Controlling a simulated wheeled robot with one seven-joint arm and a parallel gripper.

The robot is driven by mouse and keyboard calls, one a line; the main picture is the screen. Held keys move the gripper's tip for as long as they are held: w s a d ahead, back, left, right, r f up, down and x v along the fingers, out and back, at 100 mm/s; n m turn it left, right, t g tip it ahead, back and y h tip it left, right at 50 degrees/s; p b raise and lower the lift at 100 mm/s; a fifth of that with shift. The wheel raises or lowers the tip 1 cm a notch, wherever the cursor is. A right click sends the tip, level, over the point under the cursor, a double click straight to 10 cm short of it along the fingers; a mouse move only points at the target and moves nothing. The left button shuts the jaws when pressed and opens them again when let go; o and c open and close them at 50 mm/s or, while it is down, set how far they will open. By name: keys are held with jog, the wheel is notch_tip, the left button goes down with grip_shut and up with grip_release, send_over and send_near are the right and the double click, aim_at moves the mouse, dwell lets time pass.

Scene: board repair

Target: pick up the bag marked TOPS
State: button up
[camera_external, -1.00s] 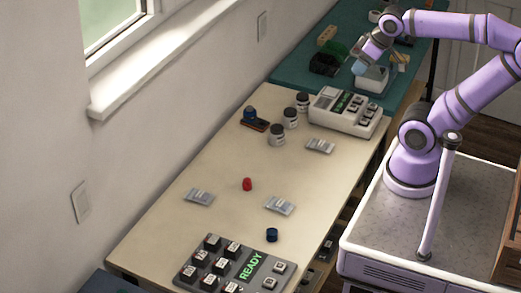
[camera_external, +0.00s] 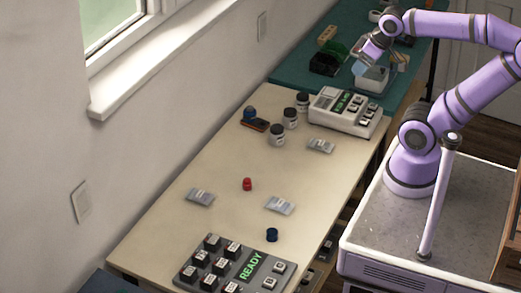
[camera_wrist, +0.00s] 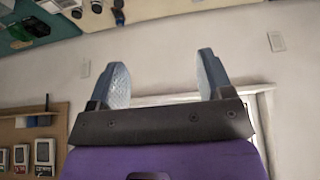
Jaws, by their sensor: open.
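Three small silvery bags lie flat on the cream table: one near the white device (camera_external: 321,146), one at the left (camera_external: 200,197), and one nearer the front (camera_external: 279,205). Their print is too small to read, so I cannot tell which is marked TOPS. My gripper (camera_external: 362,67) is high over the teal table at the back, far from all three bags. In the wrist view my gripper (camera_wrist: 163,76) has its two fingers wide apart with nothing between them.
Several jars (camera_external: 277,135) and a white keypad device (camera_external: 344,112) stand near the back. A red cap (camera_external: 247,184), a blue cap (camera_external: 272,235) and a READY panel (camera_external: 238,268) are nearer. The wall borders the left; cream table (camera_external: 165,228) is bare between.

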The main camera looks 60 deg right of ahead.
jog(key=o, duration=0.3)
jog(key=shift+o, duration=0.2)
jog(key=g, duration=0.5)
send_over(279, 203)
notch_tip(279, 203, down, 43)
jog(key=shift+m, duration=0.3)
jog(key=shift+f, duration=5.4)
